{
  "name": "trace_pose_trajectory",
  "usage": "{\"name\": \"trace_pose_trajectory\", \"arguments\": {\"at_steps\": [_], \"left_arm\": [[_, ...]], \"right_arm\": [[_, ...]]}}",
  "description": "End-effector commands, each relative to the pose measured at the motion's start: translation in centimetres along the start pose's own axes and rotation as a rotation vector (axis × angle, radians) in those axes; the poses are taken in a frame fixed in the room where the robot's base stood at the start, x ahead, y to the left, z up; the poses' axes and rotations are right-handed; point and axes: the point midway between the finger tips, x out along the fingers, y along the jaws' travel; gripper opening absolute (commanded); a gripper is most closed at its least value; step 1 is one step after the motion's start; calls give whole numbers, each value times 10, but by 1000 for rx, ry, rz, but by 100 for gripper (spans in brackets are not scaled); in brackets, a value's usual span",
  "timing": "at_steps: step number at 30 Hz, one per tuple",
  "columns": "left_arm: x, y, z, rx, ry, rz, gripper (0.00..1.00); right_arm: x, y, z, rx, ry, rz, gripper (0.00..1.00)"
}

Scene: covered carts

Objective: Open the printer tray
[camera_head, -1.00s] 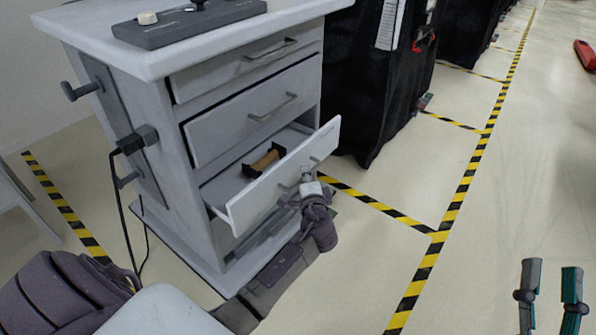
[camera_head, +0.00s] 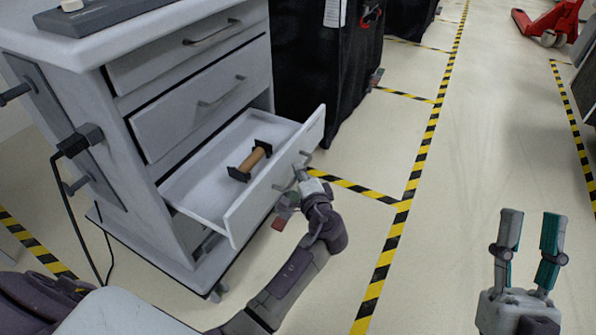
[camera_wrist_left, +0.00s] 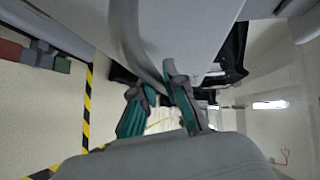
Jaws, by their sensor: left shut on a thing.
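The open drawer (camera_head: 270,194) of the grey-white cabinet is the lowest of the three drawers in view and stands well out. No printer shows in these views. My left gripper (camera_head: 300,178) is at the drawer's front, shut on its handle (camera_head: 305,158). In the left wrist view my left gripper (camera_wrist_left: 160,92) has its teal-padded fingers at the curved grey handle (camera_wrist_left: 143,45). A brown roll with black end pieces (camera_head: 250,160) lies in the drawer. My right gripper (camera_head: 530,250) is open and empty above the floor at the lower right.
The cabinet (camera_head: 125,160) has two closed drawers above, and hooks and a cable on its left side. Black covered carts (camera_head: 325,70) stand behind it. A red pallet jack (camera_head: 550,22) is at the upper right. Floor with yellow-black tape (camera_head: 420,165) is clear on the right.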

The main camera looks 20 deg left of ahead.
Motion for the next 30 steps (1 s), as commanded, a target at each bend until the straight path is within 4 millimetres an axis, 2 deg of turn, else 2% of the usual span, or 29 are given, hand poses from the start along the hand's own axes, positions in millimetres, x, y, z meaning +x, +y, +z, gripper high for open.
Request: {"name": "trace_pose_trajectory", "arguments": {"at_steps": [2, 3, 6, 7, 17, 30], "left_arm": [[0, 1, 0, 0, 0, 1, 0], [0, 0, 0, 0, 0, 1, 18], [0, 0, 0, 0, 0, 1, 34], [0, 0, 0, 0, 0, 1, 37], [-3, 0, 0, 0, 0, 1, 37], [-66, 1, 0, 0, 0, 3, 37]], "right_arm": [[0, 0, 0, 0, 0, 0, 40], [0, 0, 0, 0, 0, 0, 40], [0, 0, 0, 0, 0, 0, 40], [0, 0, 0, 0, 0, 0, 40], [0, 0, 1, 1, -4, 1, 40], [0, 0, 0, 0, -2, 0, 40]]}}
